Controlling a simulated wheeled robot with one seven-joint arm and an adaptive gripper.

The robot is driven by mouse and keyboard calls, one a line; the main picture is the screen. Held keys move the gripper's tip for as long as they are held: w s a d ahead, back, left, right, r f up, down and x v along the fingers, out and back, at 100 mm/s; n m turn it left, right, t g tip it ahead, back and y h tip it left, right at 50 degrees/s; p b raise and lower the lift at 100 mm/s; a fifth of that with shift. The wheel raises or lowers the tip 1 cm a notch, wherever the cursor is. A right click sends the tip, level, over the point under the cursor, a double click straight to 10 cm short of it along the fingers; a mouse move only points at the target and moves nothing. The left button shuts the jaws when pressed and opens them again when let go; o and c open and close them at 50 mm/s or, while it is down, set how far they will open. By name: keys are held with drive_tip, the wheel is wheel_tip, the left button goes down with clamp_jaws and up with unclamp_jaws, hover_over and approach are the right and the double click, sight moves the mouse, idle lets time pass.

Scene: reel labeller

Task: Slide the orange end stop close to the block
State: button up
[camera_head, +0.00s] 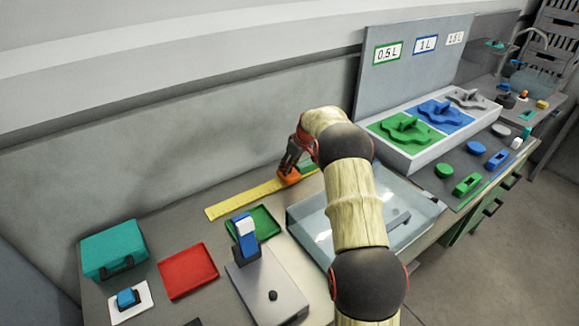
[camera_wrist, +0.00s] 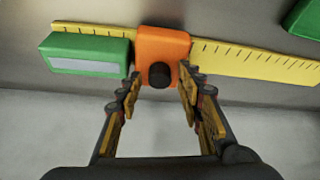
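The orange end stop (camera_wrist: 163,45) sits on a yellow ruler (camera_wrist: 255,64) in the wrist view, with a black knob (camera_wrist: 160,75) on its near face. The green block (camera_wrist: 88,53), with a grey strip, lies along the ruler just left of the stop; only a narrow gap, if any, shows between them. My gripper (camera_wrist: 161,82) is open, its fingertips on either side of the knob at the stop's lower edge. In the head view my gripper (camera_head: 288,168) is over the orange stop (camera_head: 289,177), and the green block (camera_head: 309,168) is partly hidden behind my arm.
A green tray (camera_head: 266,222), a grey device (camera_head: 262,285) and a clear-lidded box (camera_head: 305,222) stand in front of the ruler. A red tray (camera_head: 187,271) and teal case (camera_head: 113,249) are further left. The wall runs close behind the ruler.

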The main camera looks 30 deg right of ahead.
drive_tip(key=shift+r, duration=0.1)
drive_tip(key=v, duration=1.1)
drive_tip(key=shift+s+r, duration=0.2)
drive_tip(key=shift+r, duration=0.15)
drive_tip(key=shift+d, duration=0.1)
